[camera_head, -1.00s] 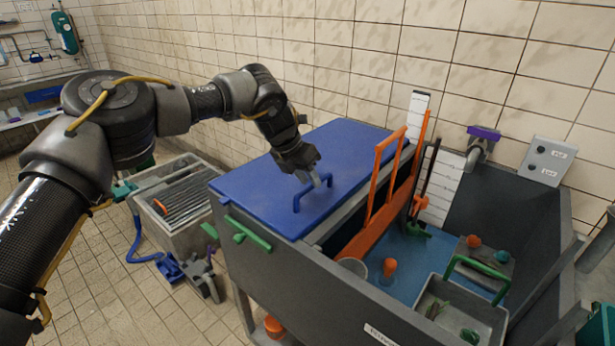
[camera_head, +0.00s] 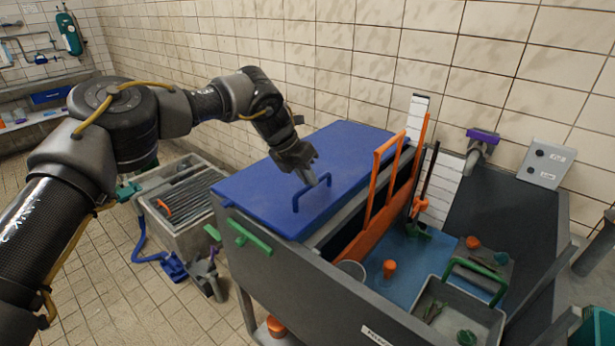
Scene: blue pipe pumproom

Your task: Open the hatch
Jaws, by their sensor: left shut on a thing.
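The hatch is a flat blue lid (camera_head: 262,183) lying over the left part of a grey tank (camera_head: 300,288). It looks closed and level. A blue U-shaped handle (camera_head: 313,195) stands up near its front right edge. My left gripper (camera_head: 318,182) reaches in from the left over the lid, and its fingers are shut on the handle, at its upper far part. The fingers partly cover the handle. My right gripper is not in view.
Right of the lid, the tank is open, with an orange frame (camera_head: 376,195), an orange peg (camera_head: 389,269) and a grey bin (camera_head: 455,308) with a green handle. A green handle (camera_head: 248,236) sticks out from the tank's front. The tiled wall (camera_head: 330,60) is close behind.

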